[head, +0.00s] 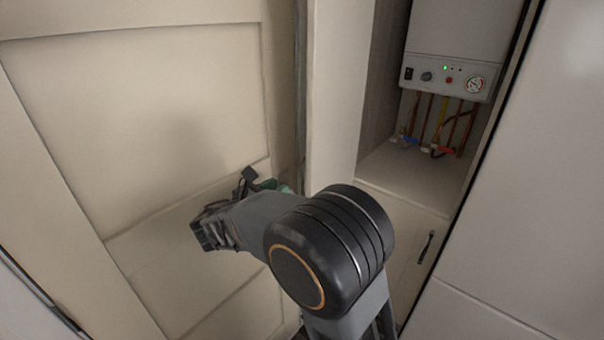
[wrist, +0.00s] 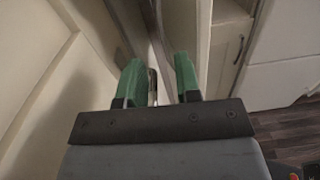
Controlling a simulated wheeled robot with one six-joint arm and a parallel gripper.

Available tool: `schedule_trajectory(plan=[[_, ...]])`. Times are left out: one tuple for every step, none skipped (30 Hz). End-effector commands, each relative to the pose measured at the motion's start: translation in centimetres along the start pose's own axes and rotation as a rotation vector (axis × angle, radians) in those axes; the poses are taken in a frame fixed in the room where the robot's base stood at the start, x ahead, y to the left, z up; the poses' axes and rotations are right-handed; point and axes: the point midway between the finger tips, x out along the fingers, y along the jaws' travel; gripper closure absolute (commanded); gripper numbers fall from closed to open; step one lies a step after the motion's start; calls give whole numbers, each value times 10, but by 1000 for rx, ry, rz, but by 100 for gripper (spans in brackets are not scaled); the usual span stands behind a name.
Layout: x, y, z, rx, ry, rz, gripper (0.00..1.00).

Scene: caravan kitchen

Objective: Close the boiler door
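The boiler door (head: 140,100), a cream framed panel, stands swung open at the left of the head view.
A lower cabinet front with a dark vertical handle (head: 426,247) is below the boiler cupboard. A pale panel (head: 540,170) fills the right side. The shelf (head: 400,175) under the boiler pipes is bare.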

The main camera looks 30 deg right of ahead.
Motion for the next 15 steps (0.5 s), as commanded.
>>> schedule_trajectory(plan=[[12, -1, 1, -1, 0, -5, 69], [18, -1, 1, -1, 1, -5, 69], [26, -1, 1, -1, 1, -5, 69], [32, -1, 1, -1, 1, -4, 69], [37, -1, 1, -1, 2, -5, 69], [44, -1, 1, 0, 2, -4, 69], [50, -1, 1, 1, 1, -4, 69], [55, -1, 1, 2, 2, -3, 69], [61, -1, 1, 2, 2, -4, 69], [66, -1, 1, 1, 2, -3, 69], [70, -1, 1, 1, 2, -3, 69], [75, -1, 0, 1, 3, -3, 69], [78, -1, 0, 1, 3, -2, 69], [81, -1, 0, 1, 2, -2, 69], [85, -1, 0, 1, 2, -1, 69]])
